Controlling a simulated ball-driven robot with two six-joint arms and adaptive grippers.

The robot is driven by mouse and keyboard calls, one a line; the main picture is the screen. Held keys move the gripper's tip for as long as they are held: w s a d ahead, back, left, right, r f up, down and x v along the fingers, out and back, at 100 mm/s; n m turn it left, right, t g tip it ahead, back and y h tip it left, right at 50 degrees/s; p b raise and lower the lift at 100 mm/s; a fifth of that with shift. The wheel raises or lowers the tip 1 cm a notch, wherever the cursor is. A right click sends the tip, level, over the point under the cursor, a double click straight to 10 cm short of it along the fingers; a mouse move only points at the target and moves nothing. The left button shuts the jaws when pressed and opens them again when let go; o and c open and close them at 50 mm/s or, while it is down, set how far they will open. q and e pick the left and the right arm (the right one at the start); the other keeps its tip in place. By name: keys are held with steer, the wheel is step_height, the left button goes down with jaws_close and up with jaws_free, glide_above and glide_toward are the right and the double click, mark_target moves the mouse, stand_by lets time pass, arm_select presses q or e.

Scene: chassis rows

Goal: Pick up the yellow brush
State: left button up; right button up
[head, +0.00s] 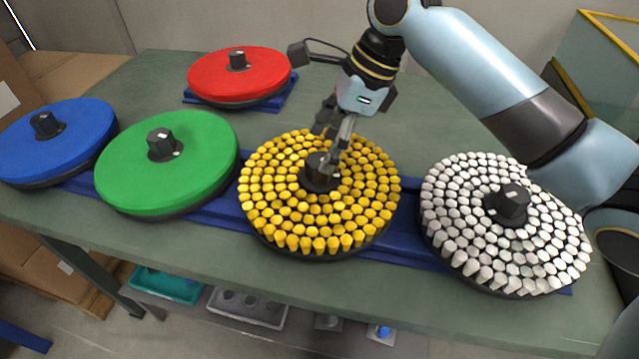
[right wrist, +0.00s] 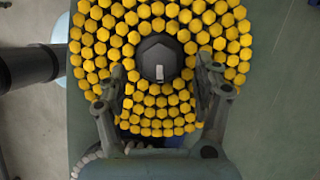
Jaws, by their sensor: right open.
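The yellow brush (head: 272,222) is a round disc covered in rings of yellow tufts, with a dark hub (head: 318,178) in its middle. It lies on a blue rail on the table, in the middle of the head view. In the right wrist view the yellow brush (right wrist: 97,42) fills the top, with its dark hub (right wrist: 159,60) near the centre. My right gripper (head: 330,150) is above the hub, pointing down. In the right wrist view its open fingers (right wrist: 160,82) are on either side of the hub's lower edge, with no visible grip on it. My left gripper is not in view.
A white brush (head: 455,235) lies to the right, under my right arm. A green disc (head: 190,190) and a blue disc (head: 75,150) lie to the left. A red disc (head: 215,78) lies behind on its own blue base. The green table (head: 130,95) has free room at the back left.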

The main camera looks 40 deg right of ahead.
mark_target(320, 160)
steer(key=x, duration=0.4)
steer(key=shift+f+b, duration=0.15)
steer(key=shift+b, duration=0.15)
jaws_close()
